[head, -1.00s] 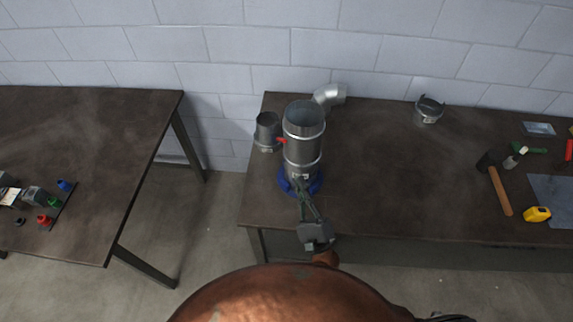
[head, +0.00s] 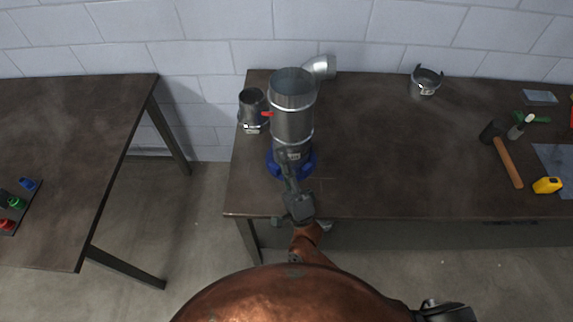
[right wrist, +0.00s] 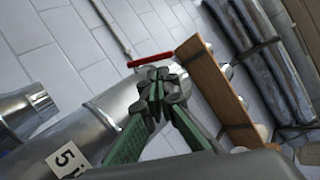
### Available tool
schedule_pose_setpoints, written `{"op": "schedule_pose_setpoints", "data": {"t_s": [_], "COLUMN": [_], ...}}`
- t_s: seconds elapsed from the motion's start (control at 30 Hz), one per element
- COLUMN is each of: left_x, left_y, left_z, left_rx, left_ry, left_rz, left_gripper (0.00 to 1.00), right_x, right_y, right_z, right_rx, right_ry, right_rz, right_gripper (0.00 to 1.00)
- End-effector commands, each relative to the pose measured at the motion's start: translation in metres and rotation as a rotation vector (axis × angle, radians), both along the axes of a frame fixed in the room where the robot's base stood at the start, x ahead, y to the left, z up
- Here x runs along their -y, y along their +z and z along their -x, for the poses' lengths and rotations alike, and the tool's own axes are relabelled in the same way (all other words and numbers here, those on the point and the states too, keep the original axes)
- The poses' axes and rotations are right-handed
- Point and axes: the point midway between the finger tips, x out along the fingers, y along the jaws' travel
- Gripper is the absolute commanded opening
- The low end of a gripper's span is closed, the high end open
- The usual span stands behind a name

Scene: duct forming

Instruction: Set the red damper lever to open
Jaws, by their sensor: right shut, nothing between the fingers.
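The red damper lever (head: 267,114) sticks out from the left side of the upright metal duct (head: 293,128), which stands in a blue ring base (head: 308,163). In the right wrist view the lever (right wrist: 150,60) is a red bar just beyond the fingertips, with a visible gap. My right gripper (head: 284,156) is in front of the duct's lower part, below the lever. In the right wrist view its green fingers (right wrist: 160,85) are together with nothing between them. They overlap the duct (right wrist: 110,88) in the picture; contact cannot be told. My left gripper is out of view.
A short duct piece (head: 252,110) stands close left of the duct, and an elbow (head: 321,67) lies behind it. A metal collar (head: 425,82), hammer (head: 506,155) and yellow tape measure (head: 547,185) are to the right. The table's middle is clear.

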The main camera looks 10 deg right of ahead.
Motion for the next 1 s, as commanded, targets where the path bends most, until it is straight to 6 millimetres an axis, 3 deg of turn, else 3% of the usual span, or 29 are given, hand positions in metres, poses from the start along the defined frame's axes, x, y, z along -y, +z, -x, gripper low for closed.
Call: {"op": "schedule_pose_setpoints", "data": {"t_s": [0.13,0.4,1.0], "left_x": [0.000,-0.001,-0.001], "left_y": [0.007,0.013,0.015], "left_z": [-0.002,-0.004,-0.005], "left_rx": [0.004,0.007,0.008], "left_ry": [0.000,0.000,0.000], "left_rz": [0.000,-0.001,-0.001], "left_gripper": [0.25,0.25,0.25], "right_x": [-0.007,-0.015,-0.016], "right_y": [0.027,0.054,0.061], "right_z": [-0.020,-0.045,-0.052], "right_rx": [0.003,0.000,-0.004], "right_ry": [0.002,0.001,0.002], "right_rz": [-0.004,-0.001,0.001], "right_gripper": [0.00,0.00,0.00]}}
